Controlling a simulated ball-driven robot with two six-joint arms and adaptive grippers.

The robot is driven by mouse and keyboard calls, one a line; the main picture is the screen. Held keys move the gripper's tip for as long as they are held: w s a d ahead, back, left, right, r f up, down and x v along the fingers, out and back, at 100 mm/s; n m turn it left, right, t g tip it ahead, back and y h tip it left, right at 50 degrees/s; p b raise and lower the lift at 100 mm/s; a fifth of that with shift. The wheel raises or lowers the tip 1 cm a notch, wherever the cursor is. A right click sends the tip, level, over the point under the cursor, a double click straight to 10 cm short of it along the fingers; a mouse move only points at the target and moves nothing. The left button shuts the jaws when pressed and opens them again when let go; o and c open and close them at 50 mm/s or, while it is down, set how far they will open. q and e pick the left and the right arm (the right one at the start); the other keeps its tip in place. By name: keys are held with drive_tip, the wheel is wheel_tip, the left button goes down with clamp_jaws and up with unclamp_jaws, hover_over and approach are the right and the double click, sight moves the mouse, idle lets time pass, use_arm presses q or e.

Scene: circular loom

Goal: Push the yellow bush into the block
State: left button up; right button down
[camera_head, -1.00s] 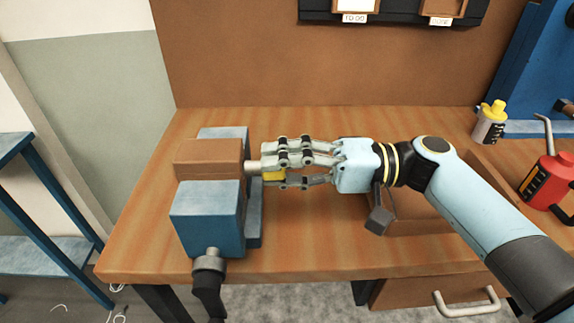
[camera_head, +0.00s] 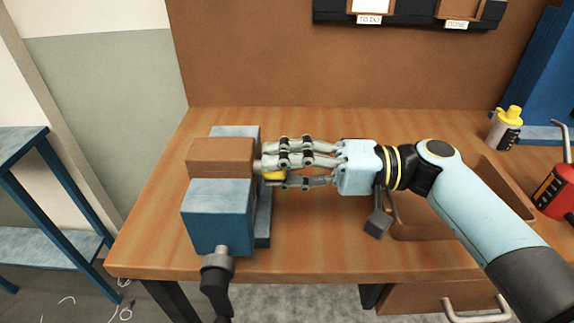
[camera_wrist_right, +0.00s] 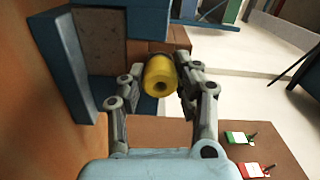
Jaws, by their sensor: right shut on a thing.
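The yellow bush (camera_head: 274,176) sits between the fingers of my right gripper (camera_head: 268,166), close to the right face of the brown block (camera_head: 222,156). The wrist view shows the bush (camera_wrist_right: 159,76) as a yellow cylinder with a central hole, held between the fingertips of my right gripper (camera_wrist_right: 157,88). The block lies in the blue vise (camera_head: 219,216). The fingers hide most of the bush in the head view. I cannot tell whether its far end touches or enters the block. My left gripper is out of view.
A brown tray (camera_head: 487,185) and a dark mallet-like head (camera_head: 378,223) lie below my right arm. The vise handle (camera_head: 217,285) hangs over the front edge. The back middle bench is clear.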

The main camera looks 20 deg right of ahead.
drive_tip(key=shift+a, duration=0.3)
drive_tip(key=c, duration=0.9)
unclamp_jaws()
drive_tip(key=shift+w, duration=0.1)
drive_tip(key=v, duration=1.2)
